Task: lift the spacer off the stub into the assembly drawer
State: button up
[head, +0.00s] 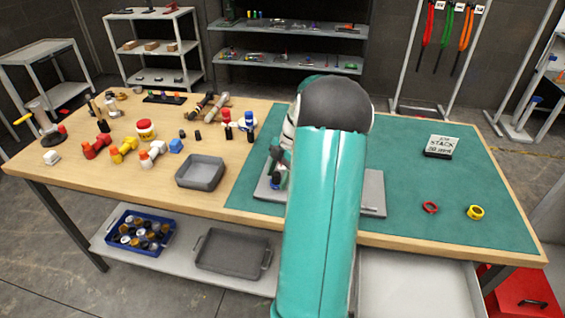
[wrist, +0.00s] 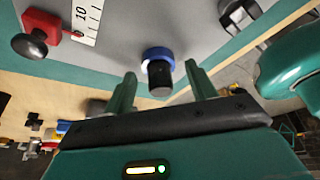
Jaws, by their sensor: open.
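A blue ring, apparently the spacer (wrist: 158,54), sits around a short dark post, the stub (wrist: 160,80), in the wrist view. The stub stands on a grey plate (wrist: 200,30), which also shows beside my arm in the head view (head: 373,190). My gripper (wrist: 160,70) is open, its two green fingers apart on either side of the stub and spacer; contact cannot be told. In the head view my arm hides most of this area. The assembly drawer (head: 410,290) appears as an open, pale grey drawer under the bench's front edge, partly behind my arm.
A red ring (head: 430,208) and a yellow ring (head: 476,212) lie on the green mat (head: 490,190). A card stand (head: 440,146) is behind them. A grey tray (head: 200,172) and several coloured parts are at left. A red black-knobbed fixture (wrist: 42,28) is near the plate's scale.

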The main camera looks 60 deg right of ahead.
jog(key=shift+w+a+f, duration=0.1)
jog(key=shift+a+f, duration=0.1)
jog(key=shift+f, duration=0.25)
jog(key=shift+c, duration=0.5)
jog(key=c, duration=1)
jog(key=shift+o, duration=0.2)
jog(key=shift+r, duration=0.15)
jog(key=shift+r, duration=3.15)
